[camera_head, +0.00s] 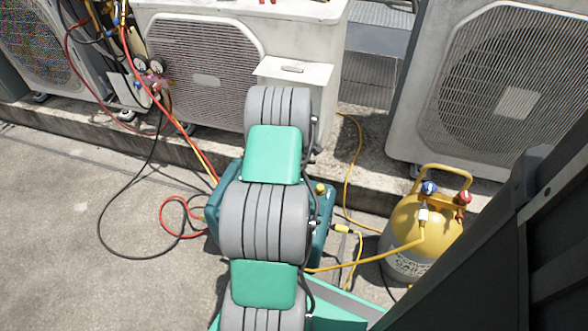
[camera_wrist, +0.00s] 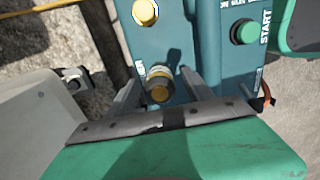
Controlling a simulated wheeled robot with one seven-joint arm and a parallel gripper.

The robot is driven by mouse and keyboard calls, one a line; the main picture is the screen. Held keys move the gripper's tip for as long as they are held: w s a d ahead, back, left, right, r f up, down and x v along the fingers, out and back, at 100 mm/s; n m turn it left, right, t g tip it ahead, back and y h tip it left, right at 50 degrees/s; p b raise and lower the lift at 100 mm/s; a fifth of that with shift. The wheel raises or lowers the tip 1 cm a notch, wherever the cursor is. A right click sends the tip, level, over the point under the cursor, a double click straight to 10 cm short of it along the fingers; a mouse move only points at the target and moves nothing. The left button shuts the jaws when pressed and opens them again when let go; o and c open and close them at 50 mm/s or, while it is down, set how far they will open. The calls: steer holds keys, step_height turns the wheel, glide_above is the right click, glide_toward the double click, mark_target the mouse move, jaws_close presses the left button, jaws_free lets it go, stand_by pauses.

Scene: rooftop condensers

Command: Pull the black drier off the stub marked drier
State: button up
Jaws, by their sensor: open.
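In the wrist view, my gripper (camera_wrist: 160,82) is open in front of a teal machine (camera_wrist: 195,45). In the head view, the teal machine (camera_head: 323,225) stands behind my arm, which hides my gripper and the fitting.
A yellow cap (camera_wrist: 145,12) and a green START button (camera_wrist: 244,31) are on the machine. A yellow cylinder (camera_head: 405,235) stands at right, with a yellow hose. Red and black hoses (camera_head: 165,215) lie at left. White condensers (camera_head: 205,75) line the back. Open floor (camera_head: 60,235) is at left.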

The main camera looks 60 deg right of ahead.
steer(key=shift+f, duration=0.1)
steer(key=shift+c, duration=0.2)
jaws_close()
stand_by(0.4)
stand_by(0.6)
